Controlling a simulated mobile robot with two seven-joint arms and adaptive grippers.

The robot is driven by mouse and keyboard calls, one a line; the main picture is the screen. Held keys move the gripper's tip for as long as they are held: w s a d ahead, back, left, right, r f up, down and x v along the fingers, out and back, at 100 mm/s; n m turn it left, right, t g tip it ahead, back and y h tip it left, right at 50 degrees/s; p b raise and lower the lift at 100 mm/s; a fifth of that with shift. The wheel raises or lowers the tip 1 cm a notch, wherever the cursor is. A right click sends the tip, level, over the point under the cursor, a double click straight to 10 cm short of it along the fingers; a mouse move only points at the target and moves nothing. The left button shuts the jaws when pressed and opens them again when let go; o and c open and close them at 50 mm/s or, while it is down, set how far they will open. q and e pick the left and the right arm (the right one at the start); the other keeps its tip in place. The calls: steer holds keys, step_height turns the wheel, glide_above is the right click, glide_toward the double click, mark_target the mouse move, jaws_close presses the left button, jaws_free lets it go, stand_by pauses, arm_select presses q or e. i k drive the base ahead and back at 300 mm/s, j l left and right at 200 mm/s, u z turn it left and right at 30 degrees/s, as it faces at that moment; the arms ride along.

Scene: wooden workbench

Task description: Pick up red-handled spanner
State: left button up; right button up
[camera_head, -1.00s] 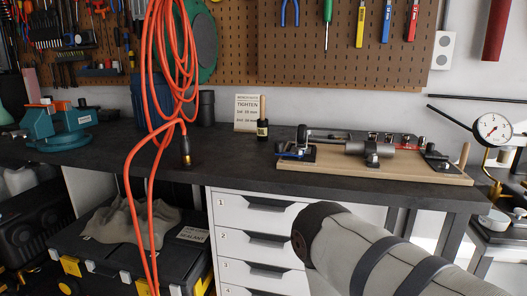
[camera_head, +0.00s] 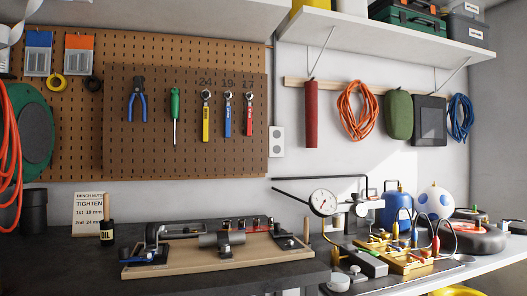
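The red-handled spanner (camera_head: 249,116) hangs upright at the right end of a row on the brown pegboard (camera_head: 150,168), under the number 17. A blue-handled spanner (camera_head: 228,117) hangs just left of it, under 19. A yellow-handled spanner (camera_head: 206,118) hangs further left, under 24. The three are apart from each other. Neither of my grippers is in view.
A wooden board with a clamped metal assembly (camera_head: 220,242) lies on the dark bench below the pegboard. A dial gauge (camera_head: 323,203) and brass fittings (camera_head: 405,252) stand to its right. A shelf (camera_head: 390,35) overhangs at upper right. The space before the spanners looks clear.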

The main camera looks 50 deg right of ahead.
mark_target(249, 109)
steer(key=z, duration=1.5)
